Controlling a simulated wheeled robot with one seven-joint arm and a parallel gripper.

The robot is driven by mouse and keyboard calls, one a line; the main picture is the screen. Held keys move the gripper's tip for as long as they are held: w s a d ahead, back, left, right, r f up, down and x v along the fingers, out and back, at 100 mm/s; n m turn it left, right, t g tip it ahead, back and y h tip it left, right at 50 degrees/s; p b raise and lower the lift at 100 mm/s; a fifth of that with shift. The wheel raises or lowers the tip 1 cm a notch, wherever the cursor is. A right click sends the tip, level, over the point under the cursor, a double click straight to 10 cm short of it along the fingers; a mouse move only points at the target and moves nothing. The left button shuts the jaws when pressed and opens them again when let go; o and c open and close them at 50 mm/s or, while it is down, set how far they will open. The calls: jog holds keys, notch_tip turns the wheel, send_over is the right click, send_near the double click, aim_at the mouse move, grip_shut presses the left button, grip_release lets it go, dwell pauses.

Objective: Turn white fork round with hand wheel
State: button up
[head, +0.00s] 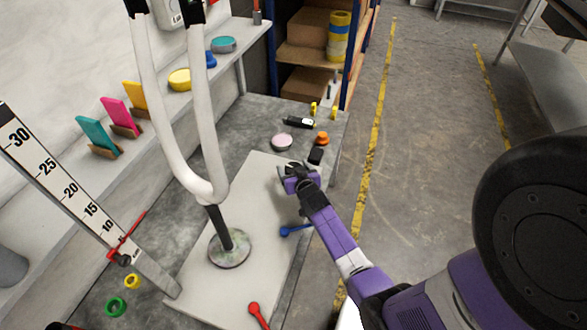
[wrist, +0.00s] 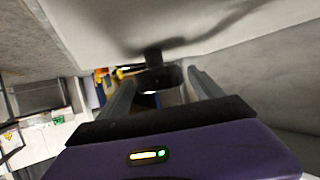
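The white fork (head: 206,140) stands upright in the head view, its two long legs pointing up and cut by the top edge. Its black stem (head: 221,227) rises from a round mottled disc (head: 229,249) on a pale board (head: 195,285). My gripper (head: 290,172) is at the board's far right part, away from the fork. In the wrist view a dark round knob on a short stem, perhaps the hand wheel (wrist: 158,78), joins a pale surface. My gripper's fingers (wrist: 163,84) are apart, one on each side of it. I cannot tell whether they touch it.
A ruler post (head: 60,180) stands left of the board. A blue tool (head: 292,230) and a red tool (head: 258,314) lie along its right side. A pink disc (head: 282,142) and small black and orange items lie behind my gripper.

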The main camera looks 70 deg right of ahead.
jog(key=c, duration=1.3)
jog(key=shift+f, duration=0.1)
